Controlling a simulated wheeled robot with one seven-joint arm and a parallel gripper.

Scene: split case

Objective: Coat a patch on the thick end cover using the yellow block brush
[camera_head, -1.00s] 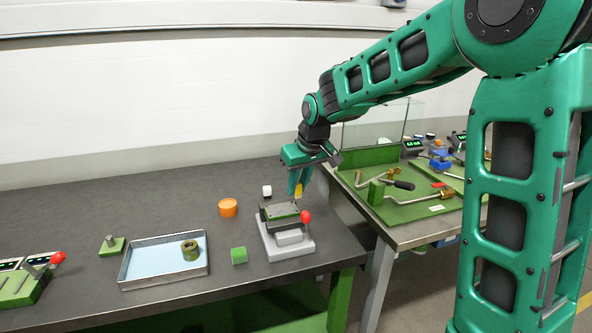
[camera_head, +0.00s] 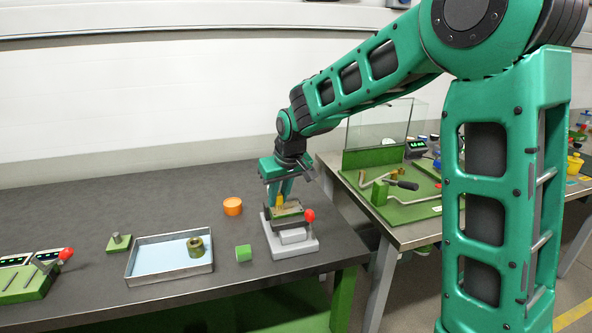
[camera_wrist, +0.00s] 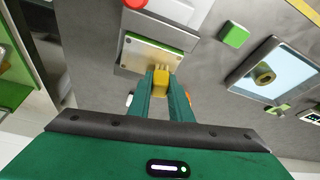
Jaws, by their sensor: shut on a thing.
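My gripper (camera_head: 280,198) is shut on the yellow block brush (camera_wrist: 161,83) and points down. The brush's lower end is at the top face of the thick end cover (camera_head: 291,209), seemingly touching it; the wrist view does not settle the contact. The cover sits on a grey fixture (camera_head: 291,250) with a red-knobbed lever (camera_head: 309,216). In the wrist view the cover's top (camera_wrist: 150,55) looks tan with a green strip along its edges. The brush and fingers hide part of the cover's near edge there.
Left of the fixture are a green cube (camera_head: 243,253), an orange round piece (camera_head: 232,206) and a shallow tray (camera_head: 140,279) holding an olive ring (camera_head: 196,247). A second table (camera_head: 402,232) with cranked handles stands to the right. The back left of the dark bench is clear.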

